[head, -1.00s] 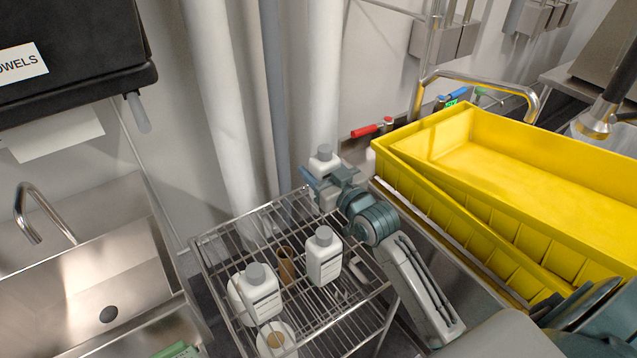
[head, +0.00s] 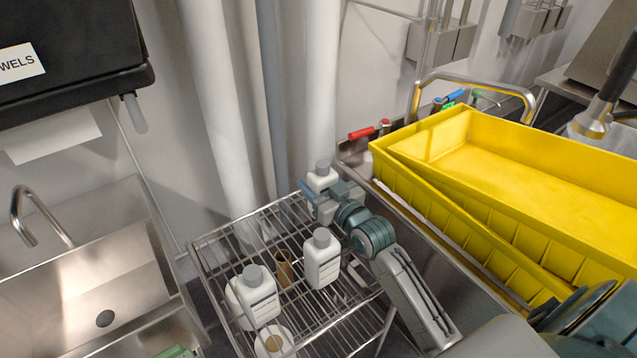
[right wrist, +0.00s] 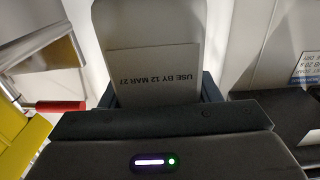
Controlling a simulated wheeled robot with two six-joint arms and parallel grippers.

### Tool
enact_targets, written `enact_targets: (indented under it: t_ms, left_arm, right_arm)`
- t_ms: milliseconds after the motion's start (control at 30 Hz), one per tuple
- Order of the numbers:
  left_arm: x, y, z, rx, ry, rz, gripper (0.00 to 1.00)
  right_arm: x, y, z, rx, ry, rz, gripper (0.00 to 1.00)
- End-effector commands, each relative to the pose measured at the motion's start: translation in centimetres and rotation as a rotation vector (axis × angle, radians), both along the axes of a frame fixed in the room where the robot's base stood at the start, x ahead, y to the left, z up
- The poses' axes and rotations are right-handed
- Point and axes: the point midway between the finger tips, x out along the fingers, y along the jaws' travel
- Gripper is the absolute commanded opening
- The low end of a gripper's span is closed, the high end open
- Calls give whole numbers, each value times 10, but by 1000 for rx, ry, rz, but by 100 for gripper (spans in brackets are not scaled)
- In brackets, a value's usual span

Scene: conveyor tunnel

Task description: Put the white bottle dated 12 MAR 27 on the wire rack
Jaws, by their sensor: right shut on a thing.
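My right gripper (head: 325,200) is shut on a white bottle (head: 321,178) with a grey cap, over the far right corner of the wire rack (head: 216,231). In the right wrist view the held bottle (right wrist: 152,30) carries a label reading "USE BY 12 MAR 27", upside down in the picture. The bottle looks upright. I cannot tell whether its base touches the rack, since the gripper hides it. Two other white bottles with grey caps stand on the rack, one in the middle (head: 322,264) and one nearer the front (head: 259,302). My left gripper is not in view.
A brown cylinder (head: 284,268) stands between the two rack bottles, and a white roll (head: 272,343) lies near the front. Yellow bins (head: 530,170) fill the right side. A steel sink (head: 100,275) is at left. Pipes (head: 215,120) stand behind the rack.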

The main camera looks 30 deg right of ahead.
Motion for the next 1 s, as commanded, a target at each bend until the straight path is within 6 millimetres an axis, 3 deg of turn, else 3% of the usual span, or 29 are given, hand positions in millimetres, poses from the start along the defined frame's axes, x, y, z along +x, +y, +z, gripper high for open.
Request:
enact_targets:
  t_ms: [400,433,533,933,1000]
  left_arm:
    - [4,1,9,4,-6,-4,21]
    - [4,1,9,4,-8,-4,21]
    - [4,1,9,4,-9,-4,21]
    - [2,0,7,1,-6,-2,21]
    - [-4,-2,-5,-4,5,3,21]
  right_arm:
    - [-1,0,-16,9,21,-1,15]
    - [-1,0,-18,10,25,-1,58]
    - [-1,0,-18,11,26,-1,78]
    - [-1,1,-15,14,27,0,78]
    - [-1,1,-10,14,27,0,78]
